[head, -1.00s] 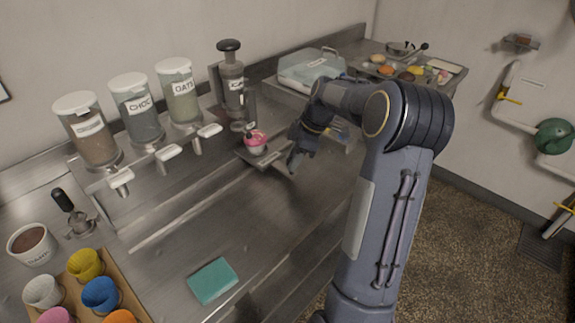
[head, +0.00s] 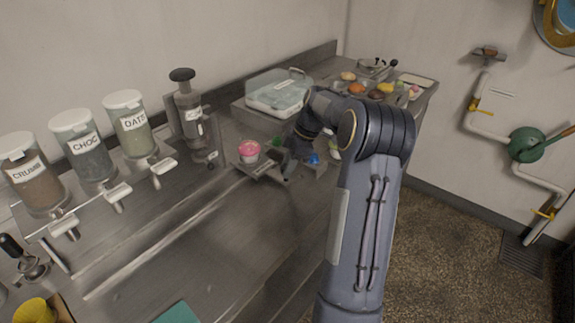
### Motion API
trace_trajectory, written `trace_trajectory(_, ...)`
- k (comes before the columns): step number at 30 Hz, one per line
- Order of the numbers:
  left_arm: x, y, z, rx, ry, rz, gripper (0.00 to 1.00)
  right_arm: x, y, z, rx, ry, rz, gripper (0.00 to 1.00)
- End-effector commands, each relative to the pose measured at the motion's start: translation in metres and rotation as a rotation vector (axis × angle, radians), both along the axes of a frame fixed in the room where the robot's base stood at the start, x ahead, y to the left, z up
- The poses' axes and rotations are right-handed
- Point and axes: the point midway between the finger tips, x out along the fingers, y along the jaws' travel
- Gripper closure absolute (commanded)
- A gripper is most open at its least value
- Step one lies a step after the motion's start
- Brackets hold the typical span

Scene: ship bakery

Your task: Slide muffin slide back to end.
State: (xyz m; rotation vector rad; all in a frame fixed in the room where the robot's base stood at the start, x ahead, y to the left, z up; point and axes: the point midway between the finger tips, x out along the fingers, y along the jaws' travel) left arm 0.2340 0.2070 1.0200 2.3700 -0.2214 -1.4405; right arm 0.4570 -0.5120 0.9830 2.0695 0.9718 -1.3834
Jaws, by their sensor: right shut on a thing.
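The muffin slide (head: 262,169) is a small flat metal carriage at the far right part of the long rail (head: 165,238) on the steel counter. A pink muffin cup (head: 248,151) stands upright on it, with pink filling at its top. My right gripper (head: 286,167) is at the slide's right side, just right of the cup, and is shut on the slide. The fingertips are dark and small, so the exact grip is hard to see. My left gripper is not in view.
A plunger dispenser (head: 190,115) stands left of the cup, behind the rail. Topping jars labelled CRUMB (head: 33,175), CHOC (head: 82,148) and OATS (head: 130,125) line the back. A lidded box (head: 277,95) stands behind my arm. The rail's left stretch is clear.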

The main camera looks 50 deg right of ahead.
Motion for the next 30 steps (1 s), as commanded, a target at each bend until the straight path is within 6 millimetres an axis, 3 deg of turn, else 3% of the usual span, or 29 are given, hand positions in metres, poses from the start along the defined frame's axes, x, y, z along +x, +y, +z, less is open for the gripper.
trace_trajectory(4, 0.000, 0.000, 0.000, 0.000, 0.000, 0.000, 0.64, 0.000, -0.005, 0.002, -0.014, -0.007, -0.007, 1.00)
trace_trajectory(5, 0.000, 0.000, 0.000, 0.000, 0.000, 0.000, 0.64, 0.000, -0.005, 0.002, -0.015, -0.007, -0.007, 0.69)
trace_trajectory(9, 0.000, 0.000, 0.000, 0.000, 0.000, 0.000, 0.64, 0.000, -0.005, 0.002, -0.013, -0.006, -0.006, 0.51)
trace_trajectory(20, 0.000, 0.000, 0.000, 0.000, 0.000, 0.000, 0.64, -0.001, -0.005, 0.007, -0.010, -0.006, -0.006, 0.50)
trace_trajectory(30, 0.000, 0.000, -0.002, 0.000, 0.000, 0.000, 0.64, -0.015, -0.022, 0.057, -0.013, -0.007, -0.007, 0.50)
